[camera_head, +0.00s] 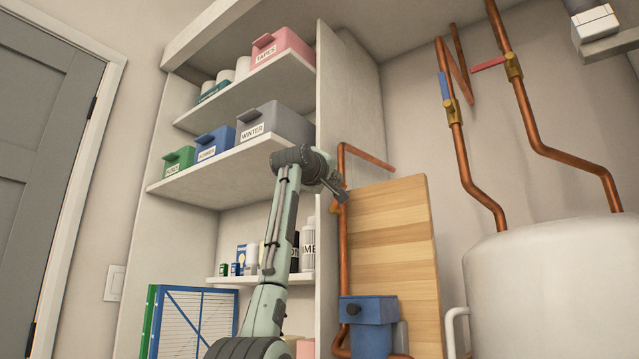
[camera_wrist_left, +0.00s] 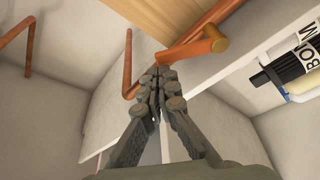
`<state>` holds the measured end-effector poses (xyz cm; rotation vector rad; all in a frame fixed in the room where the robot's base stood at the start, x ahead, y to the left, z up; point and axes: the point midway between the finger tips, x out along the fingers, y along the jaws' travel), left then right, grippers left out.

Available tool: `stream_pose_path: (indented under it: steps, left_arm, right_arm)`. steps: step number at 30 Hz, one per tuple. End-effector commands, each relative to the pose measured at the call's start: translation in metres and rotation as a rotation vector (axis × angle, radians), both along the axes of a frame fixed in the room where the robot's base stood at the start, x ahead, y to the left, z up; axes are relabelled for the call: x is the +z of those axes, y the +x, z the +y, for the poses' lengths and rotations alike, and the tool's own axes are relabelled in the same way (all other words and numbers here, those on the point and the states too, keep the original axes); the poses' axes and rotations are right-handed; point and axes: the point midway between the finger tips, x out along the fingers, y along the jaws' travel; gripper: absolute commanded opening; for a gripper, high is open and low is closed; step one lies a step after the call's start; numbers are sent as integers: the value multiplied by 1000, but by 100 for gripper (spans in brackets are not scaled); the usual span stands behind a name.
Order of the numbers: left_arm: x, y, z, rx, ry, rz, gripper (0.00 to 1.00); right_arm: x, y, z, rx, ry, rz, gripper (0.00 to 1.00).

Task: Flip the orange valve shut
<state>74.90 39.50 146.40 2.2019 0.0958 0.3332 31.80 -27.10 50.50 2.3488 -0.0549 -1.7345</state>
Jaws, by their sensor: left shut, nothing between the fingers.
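My left gripper (camera_head: 337,188) reaches up in front of the shelf unit's right side panel, beside a copper pipe (camera_head: 343,248). In the left wrist view the fingers (camera_wrist_left: 160,72) are shut with nothing between them. Their tips are close to an orange piece with a round end (camera_wrist_left: 195,50), which looks like part of the orange valve or its pipe. I cannot tell whether they touch. In the head view a small brass-orange fitting (camera_head: 338,206) shows just below the gripper; the handle is not clear there. My right gripper is not in view.
A wooden board (camera_head: 392,255) and a blue box-shaped unit (camera_head: 366,325) stand right of the gripper. Pipes with a blue lever (camera_head: 444,87) and a red lever (camera_head: 488,64) run above a white tank (camera_head: 560,290). Shelves with labelled bins (camera_head: 275,122) are behind the arm.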

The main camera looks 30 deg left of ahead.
Motion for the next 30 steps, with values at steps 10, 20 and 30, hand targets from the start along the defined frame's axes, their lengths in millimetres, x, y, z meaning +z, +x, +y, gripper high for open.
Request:
stream_pose_path:
  steps: [10,20,30]
  left_arm:
    - [-16,0,-19,0,328,-22,0]
    - [-32,-1,-30,2,630,-44,0]
    - [-47,-2,-38,0,832,-62,0]
  right_arm:
    - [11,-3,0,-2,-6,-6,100]
    - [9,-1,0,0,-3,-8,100]
    - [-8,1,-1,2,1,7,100]
